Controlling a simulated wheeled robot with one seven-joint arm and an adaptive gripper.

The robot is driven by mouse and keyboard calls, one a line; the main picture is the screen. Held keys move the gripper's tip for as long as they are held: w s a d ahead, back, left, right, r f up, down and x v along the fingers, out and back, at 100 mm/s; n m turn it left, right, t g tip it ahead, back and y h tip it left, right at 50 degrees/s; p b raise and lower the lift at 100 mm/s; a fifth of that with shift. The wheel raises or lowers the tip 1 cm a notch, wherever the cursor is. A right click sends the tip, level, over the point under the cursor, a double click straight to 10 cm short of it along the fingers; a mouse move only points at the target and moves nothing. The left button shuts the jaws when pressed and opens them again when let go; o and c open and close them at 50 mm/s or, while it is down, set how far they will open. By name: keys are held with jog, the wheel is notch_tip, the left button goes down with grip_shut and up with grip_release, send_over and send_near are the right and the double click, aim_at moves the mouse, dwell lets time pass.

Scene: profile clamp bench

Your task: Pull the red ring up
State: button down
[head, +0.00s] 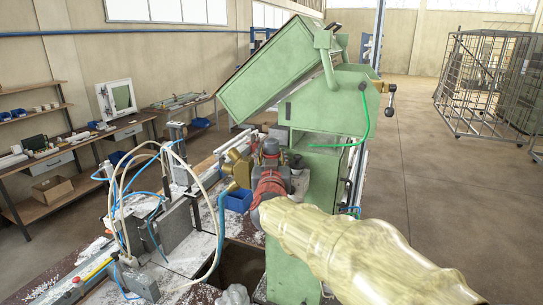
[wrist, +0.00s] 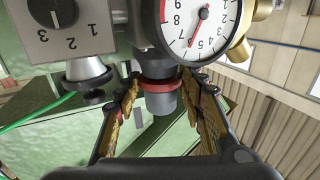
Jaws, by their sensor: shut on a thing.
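The red ring (wrist: 162,85) sits around a grey knob (wrist: 163,103) under a pressure gauge (wrist: 198,22) in the wrist view. My gripper (wrist: 161,78) has one gold-padded finger on each side of the ring, and it is shut on the ring. The finger contact is partly hidden by the fingertips. In the head view my covered arm reaches toward the machine bench, and the ring cannot be made out there.
A dial (wrist: 65,22) with numbers and a grey fitting (wrist: 86,73) stand close to the left finger. Green machine housing (head: 292,275) rises beside the arm. White and blue hoses (head: 122,195) loop at the left. The floor (head: 440,160) at the right is open.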

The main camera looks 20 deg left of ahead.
jog(key=shift+r, duration=0.5)
jog(key=c, duration=1.1)
grip_release()
jog(key=shift+f, duration=0.1)
jog(key=shift+s, duration=0.1)
jog(key=v, duration=1.1)
jog(key=shift+s, duration=0.35)
jog(key=shift+d, duration=0.15)
